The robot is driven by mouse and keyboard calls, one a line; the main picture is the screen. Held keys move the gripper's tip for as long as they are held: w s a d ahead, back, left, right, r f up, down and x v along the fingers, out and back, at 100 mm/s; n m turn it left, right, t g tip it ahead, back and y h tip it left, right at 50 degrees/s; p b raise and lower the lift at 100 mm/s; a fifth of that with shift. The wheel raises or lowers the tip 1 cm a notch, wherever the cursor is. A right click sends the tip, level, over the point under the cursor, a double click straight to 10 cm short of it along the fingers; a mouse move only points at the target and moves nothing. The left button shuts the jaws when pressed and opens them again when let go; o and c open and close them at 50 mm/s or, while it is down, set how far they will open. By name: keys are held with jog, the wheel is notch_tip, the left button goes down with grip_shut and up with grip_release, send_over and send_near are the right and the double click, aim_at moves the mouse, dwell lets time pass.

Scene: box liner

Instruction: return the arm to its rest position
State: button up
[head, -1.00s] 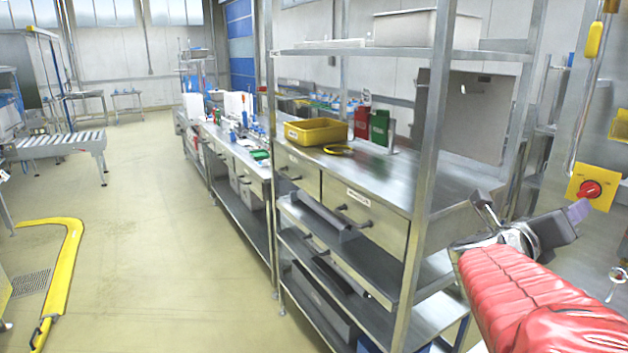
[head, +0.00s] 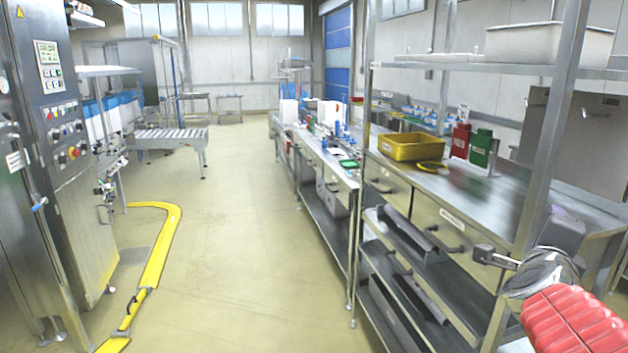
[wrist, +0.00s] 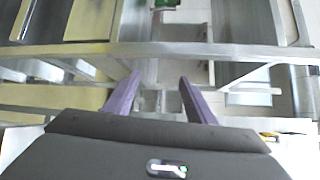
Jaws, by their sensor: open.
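My arm in its red sleeve reaches in at the lower right of the head view, beside the steel workbench (head: 470,205). In the wrist view my gripper (wrist: 160,80) shows two purple fingers spread apart with nothing between them. It is open and empty. A steel rail (wrist: 180,50) crosses the wrist view just beyond the fingertips; I cannot tell the exact gap. In the head view the fingers are mostly hidden by the wrist and the shelf post.
A shelf post (head: 535,150) stands close to my arm. A yellow bin (head: 412,147) and a red holder (head: 460,140) and green holder (head: 482,147) sit on the bench. A control cabinet (head: 60,150) and yellow floor rail (head: 155,250) are left. The middle floor is clear.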

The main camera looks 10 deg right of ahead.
jog(key=w+a+f+n+y, duration=0.1)
jog(key=a+f+n+y, duration=0.35)
jog(key=a+n, duration=0.4)
jog(key=w+a+f+n+y, duration=0.1)
jog(key=a+f+n+y, duration=0.4)
jog(key=a, duration=0.7)
jog(key=s+a+f+n+g+y, duration=0.1)
jog(key=s+a+f+n+g, duration=0.2)
jog(key=s+a+f+n, duration=0.2)
jog(key=s+a+f+n+g+y, duration=0.1)
jog(key=s+a+f+n+g, duration=0.2)
jog(key=s+n, duration=0.7)
notch_tip(320, 180, down, 2)
jog(key=shift+s+a+f+g, duration=0.1)
jog(key=shift+s+a+g, duration=0.2)
jog(key=shift+a, duration=0.6)
